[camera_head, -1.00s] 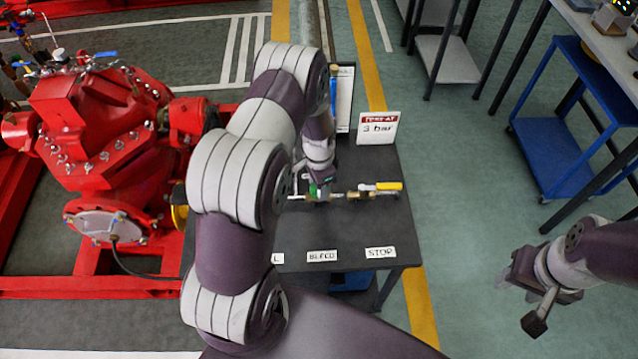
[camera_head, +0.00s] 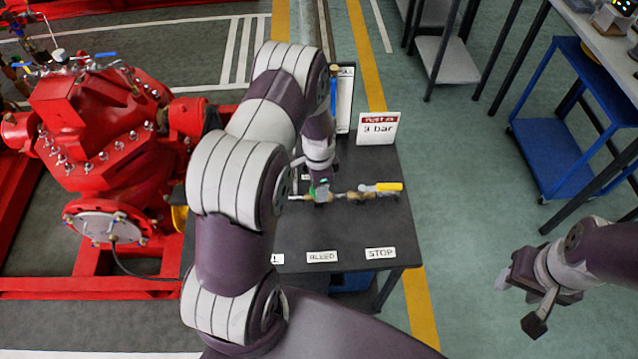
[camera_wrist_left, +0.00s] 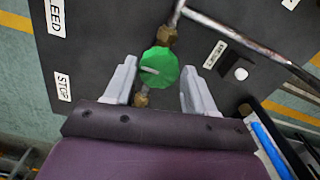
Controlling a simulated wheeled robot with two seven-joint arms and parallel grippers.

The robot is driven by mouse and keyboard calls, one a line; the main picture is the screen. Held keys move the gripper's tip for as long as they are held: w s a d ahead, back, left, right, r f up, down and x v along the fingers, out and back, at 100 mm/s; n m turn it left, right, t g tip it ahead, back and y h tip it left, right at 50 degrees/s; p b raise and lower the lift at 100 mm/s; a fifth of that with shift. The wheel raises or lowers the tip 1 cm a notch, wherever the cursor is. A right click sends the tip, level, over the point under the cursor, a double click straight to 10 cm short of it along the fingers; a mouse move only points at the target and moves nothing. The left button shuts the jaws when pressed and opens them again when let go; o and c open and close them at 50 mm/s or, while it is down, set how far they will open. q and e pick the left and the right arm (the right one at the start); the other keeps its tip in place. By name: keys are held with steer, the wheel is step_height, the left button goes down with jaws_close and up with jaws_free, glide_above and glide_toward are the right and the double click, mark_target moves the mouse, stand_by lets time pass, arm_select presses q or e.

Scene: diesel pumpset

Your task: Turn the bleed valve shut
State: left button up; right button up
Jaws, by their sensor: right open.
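The bleed valve is a green knob (camera_wrist_left: 160,66) on a brass fitting, in the pipe line over the dark bench. In the head view the green knob (camera_head: 321,183) shows only in part, behind my left gripper (camera_head: 320,190). The BLEED label (camera_head: 322,256) is in front of it on the bench. In the left wrist view my left gripper (camera_wrist_left: 158,82) is open, with one grey finger on each side of the knob and gaps between. My right gripper (camera_head: 535,290) is open and empty, out over the floor at the right.
A yellow-handled valve (camera_head: 382,187) sits on the same line to the right, above the STOP label (camera_head: 380,253). The red pumpset (camera_head: 95,120) is at the left. A blue cart (camera_head: 548,150) is at the right.

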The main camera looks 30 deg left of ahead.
arm_select(q)
steer(key=shift+o, duration=0.9)
steer(key=shift+r, duration=0.3)
step_height(320, 180, up, 12)
steer(key=b, duration=0.1)
steer(key=shift+b, duration=0.35)
